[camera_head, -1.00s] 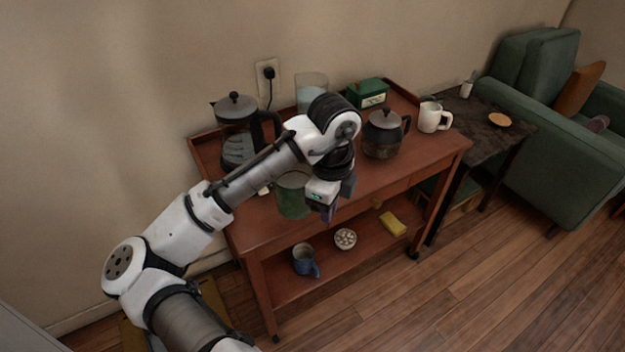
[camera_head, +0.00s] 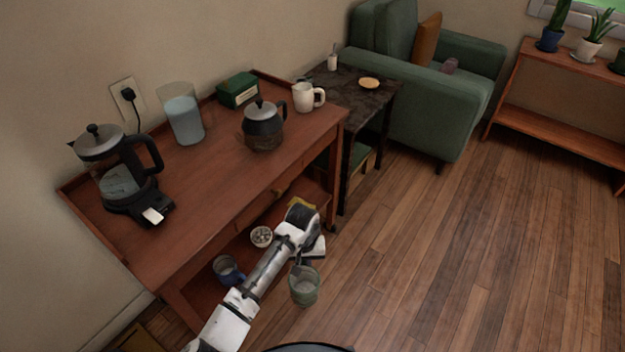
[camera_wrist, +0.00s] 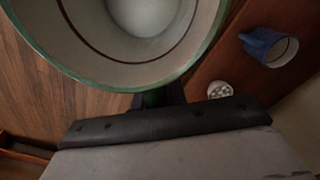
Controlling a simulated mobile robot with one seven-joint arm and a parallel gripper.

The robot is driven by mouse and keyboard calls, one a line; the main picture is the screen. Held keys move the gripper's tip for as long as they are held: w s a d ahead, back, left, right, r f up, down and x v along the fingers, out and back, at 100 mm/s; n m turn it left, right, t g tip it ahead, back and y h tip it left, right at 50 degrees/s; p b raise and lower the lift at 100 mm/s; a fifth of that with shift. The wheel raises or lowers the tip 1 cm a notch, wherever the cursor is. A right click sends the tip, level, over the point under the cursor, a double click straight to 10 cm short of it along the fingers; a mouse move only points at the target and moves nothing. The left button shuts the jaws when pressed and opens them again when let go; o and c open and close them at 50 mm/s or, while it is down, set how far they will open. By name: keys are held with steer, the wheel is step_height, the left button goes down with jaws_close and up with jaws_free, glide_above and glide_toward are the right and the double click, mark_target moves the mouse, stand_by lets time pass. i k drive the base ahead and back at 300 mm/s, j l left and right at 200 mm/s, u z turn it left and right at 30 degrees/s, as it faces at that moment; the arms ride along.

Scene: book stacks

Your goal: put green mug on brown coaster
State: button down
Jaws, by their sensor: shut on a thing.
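The green mug (camera_head: 304,287) hangs in my gripper (camera_head: 309,262), upright or nearly so, in front of the wooden cart and above the floor. In the wrist view its green rim and pale inside (camera_wrist: 140,45) fill the top, and my gripper (camera_wrist: 157,98) is shut on its near side, likely the handle. A round tan-brown disc, seemingly the brown coaster (camera_head: 369,83), lies on the dark side table (camera_head: 345,93) at the upper middle. It is bare and well away from my gripper.
The cart (camera_head: 215,185) holds a coffee maker (camera_head: 118,178), glass jar (camera_head: 184,118), green box (camera_head: 238,90), dark teapot (camera_head: 263,128) and white mug (camera_head: 304,97). A small white container (camera_head: 332,62) stands near the disc. Floor at right is clear.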

mark_target(372, 83)
steer(key=i+l+z, duration=0.1)
steer(key=i+l, duration=0.35)
steer(key=i+l+z, duration=0.1)
steer(key=i+l, duration=0.35)
steer(key=i+l+z, duration=0.1)
steer(key=i+l, duration=0.3)
steer(key=i, duration=0.2)
steer(key=i+l+z, duration=0.1)
steer(key=i+l, duration=0.25)
steer(key=i, duration=0.2)
steer(key=i+l+z, duration=0.1)
steer(key=i+l, duration=0.2)
steer(key=i, duration=0.25)
